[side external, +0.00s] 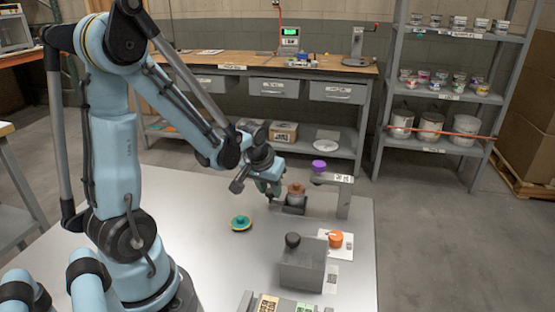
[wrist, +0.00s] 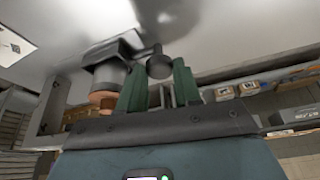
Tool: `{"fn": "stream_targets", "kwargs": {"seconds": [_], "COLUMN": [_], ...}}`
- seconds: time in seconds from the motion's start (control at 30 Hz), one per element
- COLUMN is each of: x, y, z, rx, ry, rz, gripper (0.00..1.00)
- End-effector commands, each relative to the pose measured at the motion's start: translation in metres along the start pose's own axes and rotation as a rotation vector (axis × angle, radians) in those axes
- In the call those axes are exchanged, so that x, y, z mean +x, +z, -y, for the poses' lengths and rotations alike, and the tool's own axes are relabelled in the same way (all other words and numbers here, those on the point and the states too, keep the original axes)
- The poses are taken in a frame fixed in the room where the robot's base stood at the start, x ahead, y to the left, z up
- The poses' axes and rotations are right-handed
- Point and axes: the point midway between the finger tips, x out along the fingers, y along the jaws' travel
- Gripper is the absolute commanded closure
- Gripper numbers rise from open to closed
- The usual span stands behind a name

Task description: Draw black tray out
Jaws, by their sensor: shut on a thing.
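The black tray (side external: 295,207) is a small dark piece by the grey stand at the table's far side, with a copper-brown round item (side external: 296,189) above it. My gripper (side external: 271,193) reaches it from the left. In the wrist view, the green fingers of my gripper (wrist: 159,77) stand either side of a dark round knob (wrist: 158,66), shut on it. The knob appears to belong to the black tray, whose dark body (wrist: 118,48) shows behind. The copper-brown item (wrist: 102,98) shows left of the fingers. The exact finger contact is small and partly hidden in the side view.
A grey stand (side external: 344,200) holds a purple item (side external: 319,165) right of the tray. A grey block (side external: 303,272) with a black knob (side external: 292,240) is nearer the front. An orange item (side external: 335,239) lies beside it.

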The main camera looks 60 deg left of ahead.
Motion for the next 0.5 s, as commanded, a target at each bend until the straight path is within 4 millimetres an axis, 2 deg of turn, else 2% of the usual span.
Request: {"fn": "stream_targets", "kwargs": {"seconds": [0.03, 0.13, 0.5], "x": [-0.001, -0.001, -0.002], "y": [0.001, 0.003, 0.004], "z": [0.009, 0.018, 0.024], "rx": [-0.005, -0.003, -0.001], "ry": [-0.003, -0.002, -0.007], "rz": [-0.002, -0.002, -0.001], "gripper": [1.0, 1.0, 1.0]}}
